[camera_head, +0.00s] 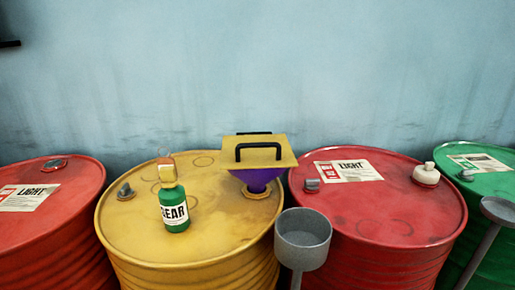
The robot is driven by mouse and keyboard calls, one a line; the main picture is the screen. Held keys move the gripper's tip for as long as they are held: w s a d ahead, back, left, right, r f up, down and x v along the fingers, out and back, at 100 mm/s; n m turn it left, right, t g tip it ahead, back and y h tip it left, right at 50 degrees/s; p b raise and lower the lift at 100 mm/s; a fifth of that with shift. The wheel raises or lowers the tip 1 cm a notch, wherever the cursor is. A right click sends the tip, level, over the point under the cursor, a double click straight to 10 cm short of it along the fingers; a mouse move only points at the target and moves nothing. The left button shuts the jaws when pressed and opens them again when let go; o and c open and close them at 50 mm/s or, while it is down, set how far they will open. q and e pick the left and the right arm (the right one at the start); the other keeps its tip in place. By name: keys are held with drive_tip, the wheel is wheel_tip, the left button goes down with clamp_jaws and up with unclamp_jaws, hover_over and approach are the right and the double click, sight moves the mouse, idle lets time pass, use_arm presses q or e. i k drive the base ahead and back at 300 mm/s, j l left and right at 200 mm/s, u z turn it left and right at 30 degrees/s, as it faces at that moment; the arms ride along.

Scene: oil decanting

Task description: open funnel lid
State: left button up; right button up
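A purple funnel (257,178) stands in an opening near the right edge of the yellow barrel's top. Its flat yellow lid (231,153) lies over the funnel's mouth and looks shut. A black handle (259,147) rises from the lid, and another dark bar shows behind it. Neither of my grippers is in view, so I cannot see whether they are open or shut.
The yellow barrel (130,225) also bears a green bottle (172,208) labelled "GEAR". A grey cup on a post (303,240) stands in front, between yellow and red barrels (400,240). More barrels flank them, and a blue wall (250,60) is behind. Space above the lid is clear.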

sight(261, 150)
drive_tip(key=j+z, duration=1.15)
drive_tip(key=k+l, duration=0.05)
